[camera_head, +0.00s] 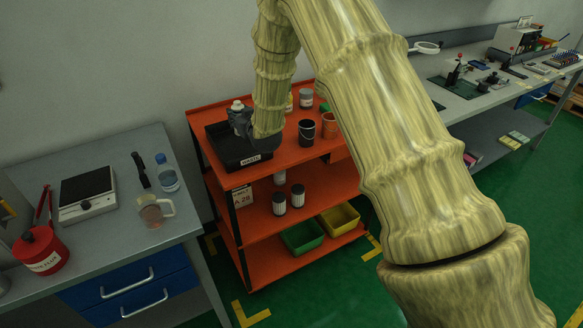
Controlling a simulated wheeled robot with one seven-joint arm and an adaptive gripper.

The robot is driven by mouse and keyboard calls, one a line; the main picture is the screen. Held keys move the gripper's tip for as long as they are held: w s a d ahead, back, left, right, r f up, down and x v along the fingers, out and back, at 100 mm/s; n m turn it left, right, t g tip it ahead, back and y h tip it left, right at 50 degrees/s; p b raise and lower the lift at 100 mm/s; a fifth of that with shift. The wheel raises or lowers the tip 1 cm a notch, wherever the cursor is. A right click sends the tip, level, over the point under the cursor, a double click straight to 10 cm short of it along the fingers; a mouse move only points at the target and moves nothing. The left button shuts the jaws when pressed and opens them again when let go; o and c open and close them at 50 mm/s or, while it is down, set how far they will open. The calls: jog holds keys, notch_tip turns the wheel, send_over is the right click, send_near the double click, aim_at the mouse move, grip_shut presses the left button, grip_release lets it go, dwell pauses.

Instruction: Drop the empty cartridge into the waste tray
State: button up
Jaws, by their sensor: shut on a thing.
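The waste tray (218,156) is a black open tray with a white "WASTE" label, at the left of the orange cart's top shelf. My gripper (239,119) is dark and sits over the tray, partly hidden by my wrist. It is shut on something. A small white piece with a grey top (237,104) shows at its fingers and looks like the cartridge. Its lower part is hidden, and I cannot tell whether it touches the tray floor.
The orange cart (318,151) also carries a black cup (306,131), an orange pot (329,123) and small jars. A grey bench (110,222) with a scale is at left. Another bench (470,104) is at right.

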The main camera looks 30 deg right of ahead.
jog(key=shift+w+a+f, duration=0.1)
jog(key=shift+w+f, duration=0.05)
jog(key=shift+f, duration=0.05)
jog(key=o, duration=0.9)
jog(key=shift+w+f, duration=0.1)
jog(key=o, duration=0.3)
jog(key=shift+s+r, duration=0.2)
jog(key=shift+f, duration=0.1)
jog(key=s+r, duration=0.2)
jog(key=s, duration=0.9)
jog(key=shift+s+d+r, duration=0.25)
jog(key=shift+s+d, duration=0.1)
